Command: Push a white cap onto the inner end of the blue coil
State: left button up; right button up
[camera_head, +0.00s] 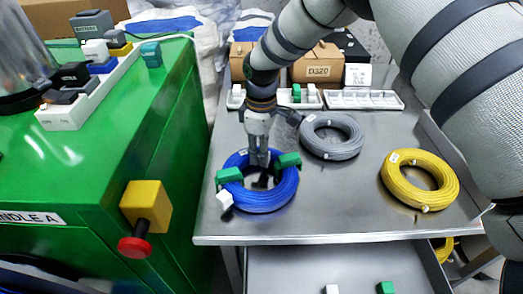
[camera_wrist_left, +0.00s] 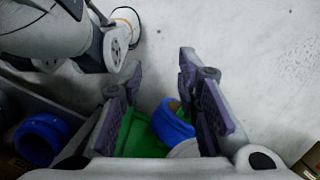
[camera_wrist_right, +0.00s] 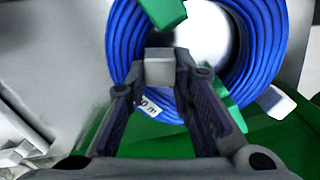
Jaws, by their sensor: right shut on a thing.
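The blue coil (camera_head: 262,199) lies on the grey metal table with green clips (camera_head: 288,160) on it. My right gripper (camera_head: 260,165) points down at the coil's central opening. In the right wrist view my right gripper (camera_wrist_right: 158,85) is shut on a small white cap (camera_wrist_right: 159,68), in front of the blue coil (camera_wrist_right: 255,40). I cannot tell whether this cap touches the coil's inner end, which is hidden. Another white cap (camera_head: 224,198) sits at the coil's outer left edge; it also shows in the right wrist view (camera_wrist_right: 280,102). My left gripper (camera_wrist_left: 160,95) is open, away from the coil.
A grey coil (camera_head: 332,137) and a yellow coil (camera_head: 433,188) lie to the right. White trays (camera_head: 366,99) and cardboard boxes (camera_head: 313,68) stand behind. A green machine (camera_head: 165,110) with a red knob (camera_head: 134,247) is at left. An open drawer (camera_head: 290,270) is in front.

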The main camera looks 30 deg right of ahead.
jog(key=shift+s+f, duration=0.1)
jog(key=shift+f, duration=0.15)
dwell(0.9)
jog(key=o, duration=0.5)
jog(key=shift+f, duration=0.1)
jog(key=shift+c, duration=0.2)
jog(key=o, duration=0.7)
notch_tip(320, 180, up, 2)
jog(key=shift+r, duration=0.2)
jog(key=shift+r+p, duration=0.65)
jog(key=shift+r, duration=1.9)
pick_arm(q)
jog(key=shift+w+r+t, duration=0.4)
jog(key=shift+w+r, duration=0.4)
jog(key=shift+w, duration=0.1)
